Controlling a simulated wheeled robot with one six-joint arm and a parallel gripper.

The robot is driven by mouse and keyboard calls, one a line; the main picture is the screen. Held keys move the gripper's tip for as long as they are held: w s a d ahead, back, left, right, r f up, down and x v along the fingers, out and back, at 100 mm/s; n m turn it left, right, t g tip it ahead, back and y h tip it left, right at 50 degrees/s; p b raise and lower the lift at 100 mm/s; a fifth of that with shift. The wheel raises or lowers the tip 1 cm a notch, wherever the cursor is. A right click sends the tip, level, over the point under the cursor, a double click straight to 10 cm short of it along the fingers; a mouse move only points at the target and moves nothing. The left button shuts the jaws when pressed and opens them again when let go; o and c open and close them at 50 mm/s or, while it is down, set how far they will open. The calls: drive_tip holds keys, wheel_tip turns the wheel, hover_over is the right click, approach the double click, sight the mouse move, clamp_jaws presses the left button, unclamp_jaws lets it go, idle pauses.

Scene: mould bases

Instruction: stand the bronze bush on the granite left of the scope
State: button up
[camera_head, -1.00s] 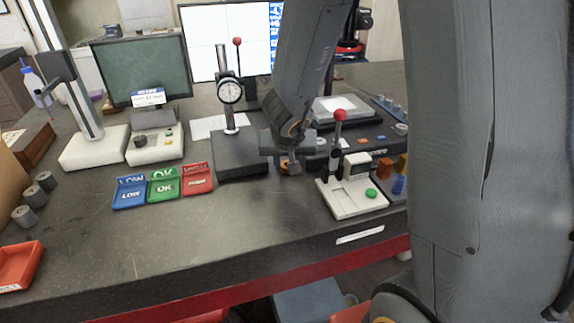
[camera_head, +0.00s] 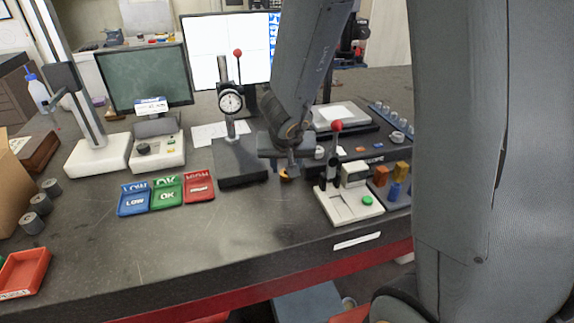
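A small orange-bronze piece, probably the bronze bush (camera_head: 286,174), shows just under and behind my gripper (camera_head: 292,168), mostly hidden by it. My gripper points down over the dark granite top (camera_head: 240,235), to the right of the black base of the dial-gauge stand (camera_head: 238,162). Its fingers are small and seen from the side, so I cannot tell if they are open or shut on the piece. A dark instrument with a pale stage (camera_head: 340,116), perhaps the scope, stands behind to the right, partly hidden by my arm.
Blue (camera_head: 133,200), green (camera_head: 167,193) and red (camera_head: 199,188) trays lie left of the gauge stand. A white fixture with a red-knobbed lever (camera_head: 350,205) stands close right of my gripper. Grey cylinders (camera_head: 33,223) are at far left.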

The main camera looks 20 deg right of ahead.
drive_tip(key=shift+s+a+r+n+y+p, duration=0.95)
drive_tip(key=shift+s+a+r+p, duration=1.2)
drive_tip(key=shift+r, duration=2.35)
drive_tip(key=s+d+n+g, duration=0.1)
drive_tip(key=s+d+g, duration=0.2)
drive_tip(key=s, duration=0.7)
drive_tip(key=shift+s+d+p, duration=0.35)
drive_tip(key=shift+d+p, duration=0.05)
drive_tip(key=shift+d, duration=0.55)
drive_tip(key=shift+s+n, duration=0.1)
drive_tip(key=shift+n, duration=0.15)
